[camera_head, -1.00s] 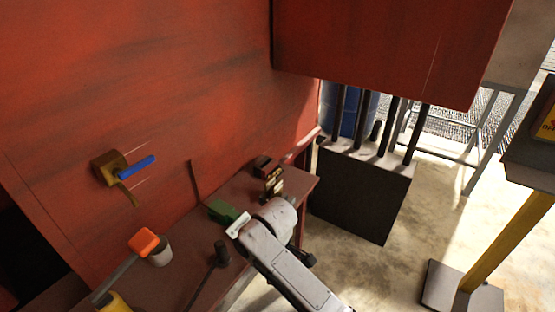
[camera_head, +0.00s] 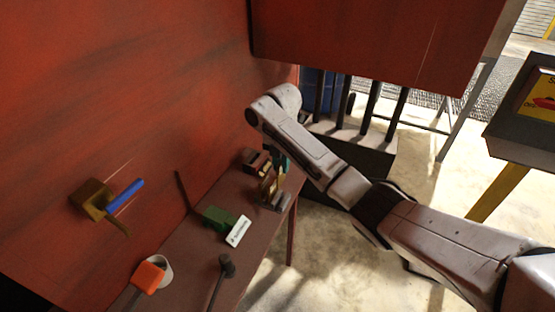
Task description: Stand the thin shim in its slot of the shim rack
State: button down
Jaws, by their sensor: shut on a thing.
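My arm reaches in from the lower right, and its pale wrist hangs over the far end of the brown bench. My gripper (camera_head: 282,158) points down below the wrist and is mostly hidden behind the arm link; only a small teal-dark part shows. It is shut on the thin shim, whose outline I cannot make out. Just beneath it stand a brass-coloured fixture (camera_head: 267,187) and a brown block (camera_head: 256,160). A green block (camera_head: 217,217) with a white label plate (camera_head: 238,231) sits nearer on the bench. I cannot tell which of these is the shim rack, and no slot is readable.
The bench (camera_head: 190,262) runs along a red wall. On it are a dark knobbed tool (camera_head: 226,266) and an orange-topped item beside a white cup (camera_head: 160,268). A dark box with posts (camera_head: 375,155) stands behind my arm.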

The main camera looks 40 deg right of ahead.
aim_at(281, 184)
jog(key=shift+r, duration=0.1)
dwell(0.3)
jog(key=shift+f+b, duration=1.5)
jog(key=shift+f, duration=1.5)
jog(key=shift+p, duration=0.55)
jog(key=shift+f+b, duration=1.25)
jog(key=shift+f, duration=0.75)
jog(key=c, duration=1)
grip_release()
jog(key=shift+r, duration=0.15)
notch_tip(281, 184, up, 11)
jog(key=shift+f, duration=0.15)
